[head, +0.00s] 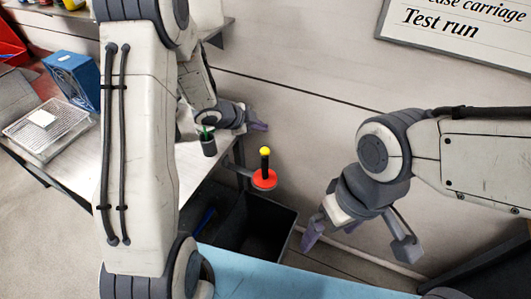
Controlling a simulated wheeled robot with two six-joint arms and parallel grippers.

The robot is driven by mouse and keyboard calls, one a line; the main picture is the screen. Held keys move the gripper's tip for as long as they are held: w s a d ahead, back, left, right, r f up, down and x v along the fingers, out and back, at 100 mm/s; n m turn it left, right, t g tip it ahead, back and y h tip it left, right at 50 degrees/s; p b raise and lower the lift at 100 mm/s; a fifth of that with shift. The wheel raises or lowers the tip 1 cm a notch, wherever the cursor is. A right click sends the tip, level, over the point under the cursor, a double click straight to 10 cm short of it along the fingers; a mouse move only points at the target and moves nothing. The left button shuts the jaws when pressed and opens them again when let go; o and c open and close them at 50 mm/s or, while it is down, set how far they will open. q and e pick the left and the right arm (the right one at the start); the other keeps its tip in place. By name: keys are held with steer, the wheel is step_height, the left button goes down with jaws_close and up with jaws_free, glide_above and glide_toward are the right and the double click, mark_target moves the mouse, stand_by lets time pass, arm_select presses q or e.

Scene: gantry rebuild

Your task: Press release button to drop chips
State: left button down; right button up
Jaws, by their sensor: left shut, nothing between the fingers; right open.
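A red disc (264,184) with a black post and a yellow tip stands out beside the table's right edge, above an open black bin (284,222). A dark cylinder (208,146) with a green top is near the table edge; I cannot tell if either is the release button. My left gripper (262,120) has purple fingers, is shut and empty, and is up and right of the green-topped cylinder, above the red disc in the picture. My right gripper (328,238) is open and empty, right of the bin. No chips can be made out.
A white table (75,175) holds a wire-topped tray (45,125) and a blue box (70,72). A sign (460,30) reading "Test run" hangs on the wall. A light blue surface (290,282) lies in front of the bin. The wall between the grippers is bare.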

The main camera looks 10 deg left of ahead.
mark_target(262, 151)
arm_select(q)
step_height(262, 151, down, 6)
steer(key=b, duration=0.5)
steer(key=shift+f, duration=0.2)
steer(key=shift+f+b, duration=0.4)
steer(key=shift+b, duration=0.05)
stand_by(1.1)
steer(key=shift+f, duration=0.4)
steer(key=shift+f+b, duration=0.65)
steer(key=shift+b, duration=0.1)
stand_by(0.6)
steer(key=shift+r, duration=0.1)
steer(key=shift+r+p, duration=1)
steer(key=shift+p, duration=0.05)
